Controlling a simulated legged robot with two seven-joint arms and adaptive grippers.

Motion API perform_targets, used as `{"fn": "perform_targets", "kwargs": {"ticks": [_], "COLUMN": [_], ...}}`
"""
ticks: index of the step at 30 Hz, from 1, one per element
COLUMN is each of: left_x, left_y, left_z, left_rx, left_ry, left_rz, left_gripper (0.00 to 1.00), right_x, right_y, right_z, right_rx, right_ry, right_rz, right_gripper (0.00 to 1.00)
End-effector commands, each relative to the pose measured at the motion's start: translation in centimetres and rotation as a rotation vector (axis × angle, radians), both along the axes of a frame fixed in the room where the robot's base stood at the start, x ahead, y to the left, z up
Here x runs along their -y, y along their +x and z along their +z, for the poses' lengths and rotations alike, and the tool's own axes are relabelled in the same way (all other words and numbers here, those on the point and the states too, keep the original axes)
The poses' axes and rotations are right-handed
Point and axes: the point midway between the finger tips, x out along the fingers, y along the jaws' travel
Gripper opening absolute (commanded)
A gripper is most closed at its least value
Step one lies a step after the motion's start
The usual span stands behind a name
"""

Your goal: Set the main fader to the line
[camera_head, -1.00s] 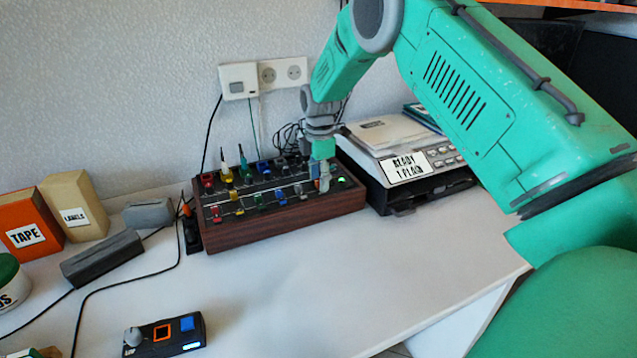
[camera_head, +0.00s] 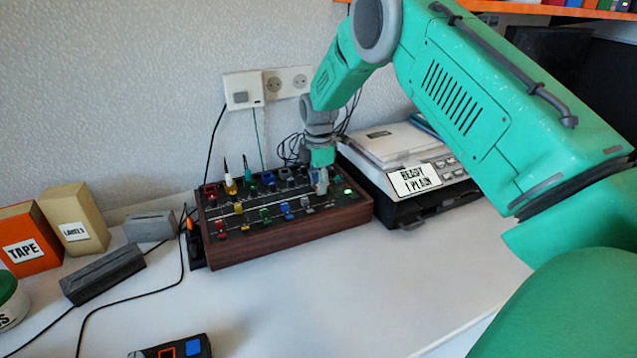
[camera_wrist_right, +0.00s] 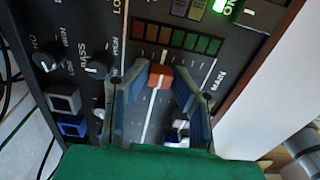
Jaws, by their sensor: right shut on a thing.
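The mixing console (camera_head: 290,240) has a wooden case and rows of coloured fader caps. My right gripper (camera_head: 320,188) reaches down onto its right end, near a lit green button. In the right wrist view, the fingers of my right gripper (camera_wrist_right: 160,80) stand either side of a red fader cap (camera_wrist_right: 160,77) and are shut on it. A printed MAIN label (camera_wrist_right: 217,80) is beside it, with a long white stripe along the panel. I cannot tell which mark is the target line. My left gripper is not in view.
A small control box (camera_head: 180,347) lies at the front edge of the view. Boxes (camera_head: 75,220) and a grey block (camera_head: 103,275) are at left.

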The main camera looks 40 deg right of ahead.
Motion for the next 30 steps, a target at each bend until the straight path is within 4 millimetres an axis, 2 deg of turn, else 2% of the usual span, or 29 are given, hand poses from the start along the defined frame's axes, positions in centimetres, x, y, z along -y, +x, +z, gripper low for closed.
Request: {"fn": "perform_targets", "kwargs": {"ticks": [8,9,10,11,19,23,26,30], "left_x": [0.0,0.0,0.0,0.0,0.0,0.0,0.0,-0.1], "left_y": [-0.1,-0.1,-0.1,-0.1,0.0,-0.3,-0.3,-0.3], "left_z": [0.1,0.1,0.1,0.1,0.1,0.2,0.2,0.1], "left_rx": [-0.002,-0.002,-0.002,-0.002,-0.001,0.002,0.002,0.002], "left_ry": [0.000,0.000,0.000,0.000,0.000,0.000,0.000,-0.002], "left_rz": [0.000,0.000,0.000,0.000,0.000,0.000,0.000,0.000], "left_gripper": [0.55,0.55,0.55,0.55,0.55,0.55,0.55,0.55], "right_x": [-0.3,-0.2,-0.2,-0.2,0.0,-0.1,-0.1,-0.4], "right_y": [-0.4,-0.3,-0.3,-0.2,-0.2,-0.1,0.0,0.1], "right_z": [-0.1,0.0,-0.1,-0.1,-0.1,0.6,2.1,5.3], "right_rx": [-0.003,-0.003,-0.003,-0.003,0.000,0.001,0.004,0.004], "right_ry": [-0.001,-0.002,-0.002,-0.002,0.002,0.002,0.002,-0.001], "right_rz": [0.000,0.000,0.000,0.000,0.000,0.000,0.000,0.001], "right_gripper": [0.00,0.27,0.37,0.40,0.40,0.40,0.40,0.40]}}
